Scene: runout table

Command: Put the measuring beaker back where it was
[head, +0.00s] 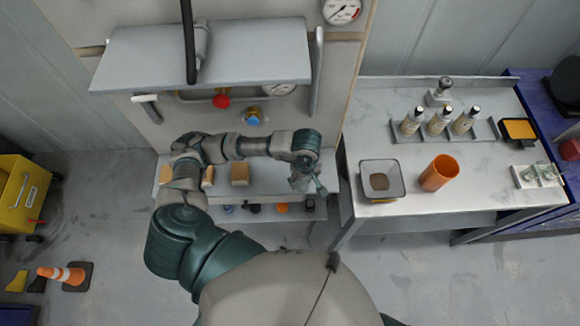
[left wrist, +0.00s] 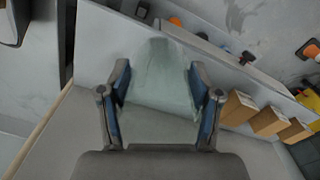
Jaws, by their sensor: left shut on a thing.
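My left gripper (head: 308,183) is shut on a clear, see-through measuring beaker (left wrist: 160,75). In the left wrist view the blue-padded fingers (left wrist: 158,105) press on both sides of it. My right gripper is not in view.
The table bears a square pan (head: 383,166), an orange cup (head: 440,173), a rack of bottles (head: 438,124) and small glasses (head: 538,175). Wooden blocks (head: 240,174) stand on the shelf (head: 270,180) below the gauge panel. A cone (head: 62,274) stands on the floor.

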